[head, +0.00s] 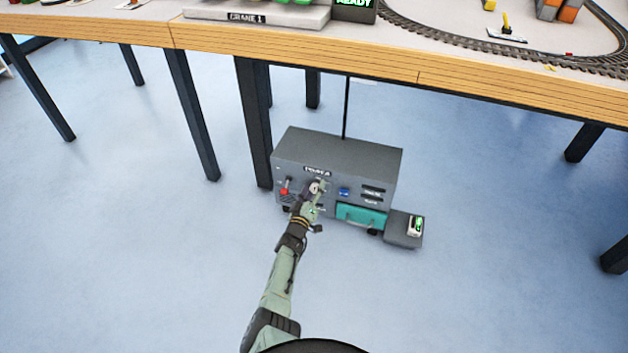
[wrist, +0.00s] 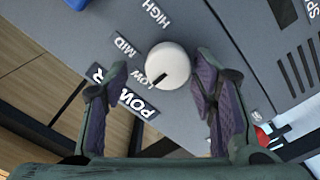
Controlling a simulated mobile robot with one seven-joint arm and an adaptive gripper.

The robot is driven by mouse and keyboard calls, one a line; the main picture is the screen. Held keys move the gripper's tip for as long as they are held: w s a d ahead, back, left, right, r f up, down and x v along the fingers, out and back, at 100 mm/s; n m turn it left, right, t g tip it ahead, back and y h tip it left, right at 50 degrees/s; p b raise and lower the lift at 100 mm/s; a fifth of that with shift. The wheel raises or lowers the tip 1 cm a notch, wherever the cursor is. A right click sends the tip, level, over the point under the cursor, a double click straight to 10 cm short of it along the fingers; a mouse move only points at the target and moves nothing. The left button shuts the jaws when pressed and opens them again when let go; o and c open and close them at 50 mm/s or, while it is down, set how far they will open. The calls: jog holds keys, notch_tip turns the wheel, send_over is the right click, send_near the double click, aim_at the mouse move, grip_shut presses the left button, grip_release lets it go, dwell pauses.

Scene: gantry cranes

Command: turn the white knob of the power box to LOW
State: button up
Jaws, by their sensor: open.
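The grey power box (head: 340,151) stands on the floor below the table edge. Its round white knob (wrist: 172,62) shows in the wrist view, with HIGH, MID and LOW printed around it. The black mark on the knob points down-left in the picture, to the LOW end of the scale; I cannot tell whether it lines up exactly with LOW. My gripper (wrist: 161,70) is open, with one finger on each side of the knob and visible gaps to it.
The box front also has a red lever (head: 286,186), a blue button (head: 344,191) and a teal drawer (head: 362,216). A small grey unit (head: 402,235) sits at its right. The table edge (head: 300,62) and dark legs (head: 254,120) are behind. Open floor lies in front.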

notch_tip(320, 180, up, 9)
jog(key=shift+d, duration=0.1)
dwell(0.3)
